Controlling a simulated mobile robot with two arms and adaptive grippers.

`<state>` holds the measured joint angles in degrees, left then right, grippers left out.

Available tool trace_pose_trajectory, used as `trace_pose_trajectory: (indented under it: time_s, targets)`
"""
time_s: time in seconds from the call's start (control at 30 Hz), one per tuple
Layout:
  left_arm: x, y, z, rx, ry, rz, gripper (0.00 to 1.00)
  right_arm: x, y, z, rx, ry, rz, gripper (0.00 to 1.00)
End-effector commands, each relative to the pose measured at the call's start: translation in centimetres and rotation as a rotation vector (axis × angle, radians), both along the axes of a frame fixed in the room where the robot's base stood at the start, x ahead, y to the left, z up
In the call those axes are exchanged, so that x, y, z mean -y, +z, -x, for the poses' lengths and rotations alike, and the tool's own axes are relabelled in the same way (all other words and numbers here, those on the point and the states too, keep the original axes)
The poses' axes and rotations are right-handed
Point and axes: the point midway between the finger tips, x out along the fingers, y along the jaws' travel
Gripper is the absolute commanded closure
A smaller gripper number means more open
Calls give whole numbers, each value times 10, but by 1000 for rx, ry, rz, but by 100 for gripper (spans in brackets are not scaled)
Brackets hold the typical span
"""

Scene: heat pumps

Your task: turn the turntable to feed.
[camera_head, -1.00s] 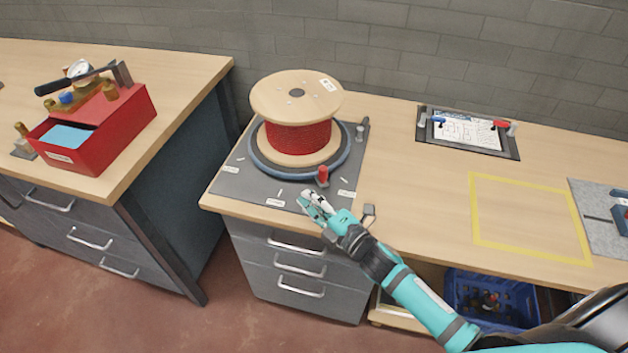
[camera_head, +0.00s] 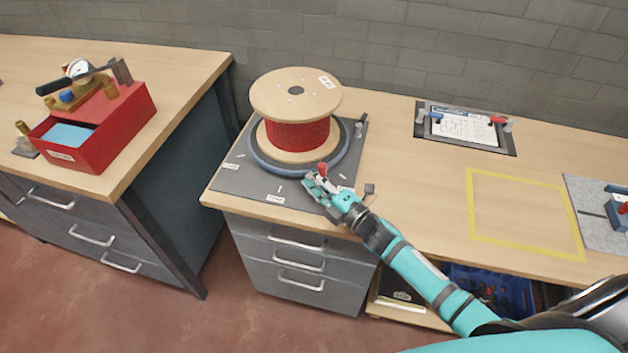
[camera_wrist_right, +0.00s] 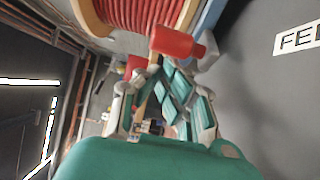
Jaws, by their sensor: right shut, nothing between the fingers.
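The turntable (camera_head: 258,168) is a round blue-grey disc on a dark grey base plate on the bench. A wooden spool (camera_head: 270,97) wound with red cable stands upright on it. A red handle (camera_head: 322,168) sticks up at the turntable's front right edge. My right gripper (camera_head: 312,180) is shut and empty, close in front of the handle. In the right wrist view the red handle (camera_wrist_right: 178,42) is just beyond the fingertips; whether they touch it I cannot tell. A label starting "FE" (camera_wrist_right: 298,38) lies on the plate at the right. My left gripper is out of view.
A red toolbox (camera_head: 95,130) stands on the left bench, across a gap. A framed sheet (camera_head: 463,128) lies at the back right. A yellow taped rectangle (camera_head: 525,210) marks bare bench. A blue crate (camera_head: 495,290) is below.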

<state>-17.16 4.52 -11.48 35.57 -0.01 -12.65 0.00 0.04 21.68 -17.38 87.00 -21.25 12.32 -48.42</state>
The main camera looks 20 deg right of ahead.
Motion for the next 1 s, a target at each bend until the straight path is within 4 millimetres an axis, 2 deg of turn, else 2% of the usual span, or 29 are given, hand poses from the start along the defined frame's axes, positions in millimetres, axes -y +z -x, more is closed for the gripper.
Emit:
trace_pose_trajectory:
  time_s: [0.17, 0.37, 0.5, 0.63, 1.0]
  targets:
    - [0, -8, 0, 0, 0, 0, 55, 22, -2, -1, 6, 92, 13, 100]
    - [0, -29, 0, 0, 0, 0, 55, 51, -5, -3, 2, 226, 10, 100]
    - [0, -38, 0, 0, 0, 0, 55, 72, -4, -6, -2, 250, 5, 100]
    - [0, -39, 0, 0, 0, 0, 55, 78, -1, -7, -1, 251, 1, 100]
    - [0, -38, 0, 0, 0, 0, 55, 77, 0, -8, -2, 250, 1, 100]
